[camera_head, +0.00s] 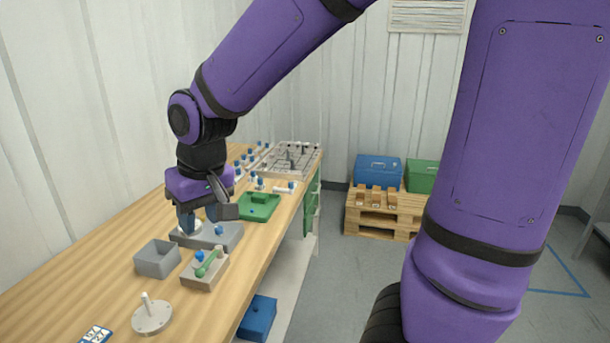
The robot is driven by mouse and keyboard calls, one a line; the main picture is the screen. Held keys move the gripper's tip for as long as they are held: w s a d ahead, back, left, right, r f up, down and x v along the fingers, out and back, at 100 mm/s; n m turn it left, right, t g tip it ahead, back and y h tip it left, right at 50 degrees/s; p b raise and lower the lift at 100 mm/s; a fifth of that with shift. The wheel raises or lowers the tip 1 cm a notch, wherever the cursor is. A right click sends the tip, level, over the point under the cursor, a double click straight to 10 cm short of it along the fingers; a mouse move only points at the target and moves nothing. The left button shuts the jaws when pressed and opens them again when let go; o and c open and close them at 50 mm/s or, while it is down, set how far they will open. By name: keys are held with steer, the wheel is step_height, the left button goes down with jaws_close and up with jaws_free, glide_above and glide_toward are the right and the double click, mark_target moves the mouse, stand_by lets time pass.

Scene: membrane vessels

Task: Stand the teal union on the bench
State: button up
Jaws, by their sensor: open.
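My gripper (197,222) points down over the grey block (225,238) on the wooden bench (105,265). Its jaws are open, and a pale round piece (187,231) shows at the fingertips; I cannot tell whether they touch it. I cannot pick out the teal union for certain. A green piece with a rounded end (208,262) lies tilted on a beige block (205,280) nearer the camera. The gripper hides part of the grey block.
An open grey box (157,259) and a round white base with a peg (152,316) stand nearer. A green tray (259,206), small blue-topped parts and a grey rack (288,160) are farther back. The bench's left front is mostly clear.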

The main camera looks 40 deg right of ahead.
steer(key=s+d+r+t, duration=0.1)
steer(key=s+d+r, duration=0.3)
steer(key=s, duration=0.3)
steer(key=s+d+r+m+t+h, duration=0.1)
steer(key=s+d+r, duration=0.4)
steer(key=s+d, duration=0.1)
steer(key=shift+s+d+t, duration=0.35)
steer(key=shift+s+t, duration=0.05)
steer(key=shift+s, duration=0.45)
